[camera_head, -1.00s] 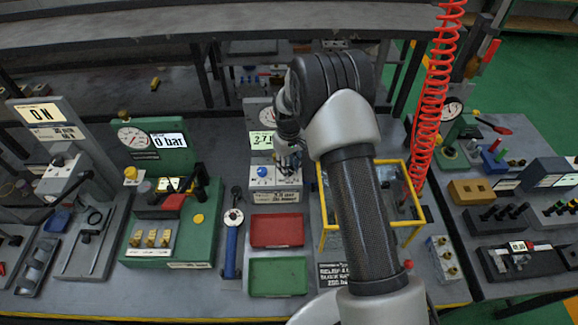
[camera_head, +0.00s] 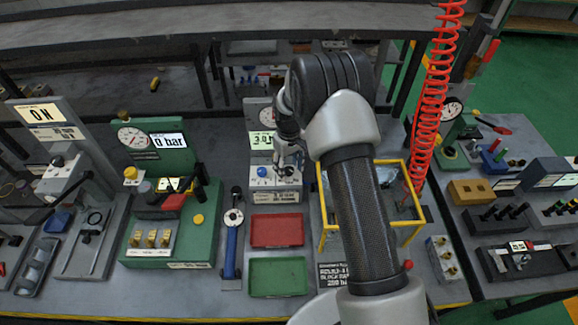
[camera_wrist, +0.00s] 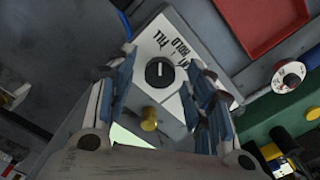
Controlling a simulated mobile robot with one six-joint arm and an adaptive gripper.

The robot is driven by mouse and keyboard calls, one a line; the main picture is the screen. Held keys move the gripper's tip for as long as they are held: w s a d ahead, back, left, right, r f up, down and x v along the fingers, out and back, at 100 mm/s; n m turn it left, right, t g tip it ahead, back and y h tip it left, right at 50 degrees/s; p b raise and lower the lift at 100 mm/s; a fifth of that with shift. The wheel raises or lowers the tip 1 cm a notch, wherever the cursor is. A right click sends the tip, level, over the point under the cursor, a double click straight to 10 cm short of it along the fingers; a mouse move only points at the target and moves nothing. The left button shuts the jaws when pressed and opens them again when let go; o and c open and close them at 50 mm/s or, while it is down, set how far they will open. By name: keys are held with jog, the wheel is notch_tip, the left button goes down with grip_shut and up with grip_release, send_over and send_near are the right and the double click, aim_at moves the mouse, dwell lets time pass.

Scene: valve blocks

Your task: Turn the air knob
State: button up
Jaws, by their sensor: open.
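In the wrist view a black round knob (camera_wrist: 159,72) with a white pointer line sits on a white plate lettered FILL and HOLD. I take it as the air knob. My gripper (camera_wrist: 161,78) is open, with one blue-padded finger on each side of the knob; I cannot tell whether either touches it. A brass knob (camera_wrist: 149,118) stands beside the plate. In the head view my gripper (camera_head: 288,160) is at the grey valve block (camera_head: 275,196), covering part of its right side. Its blue knob (camera_head: 262,172) is visible left of the gripper. The green display (camera_head: 262,140) reads about 3.0.
A red tray (camera_head: 277,231) and a green tray (camera_head: 278,276) lie in front of the block. A blue-handled tool (camera_head: 232,245) stands left, a yellow frame (camera_head: 412,224) right. A red coiled hose (camera_head: 428,110) hangs at the right.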

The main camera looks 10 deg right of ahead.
aim_at(289, 170)
jog(key=shift+r, duration=0.1)
notch_tip(289, 170, up, 12)
dwell(0.4)
dwell(0.4)
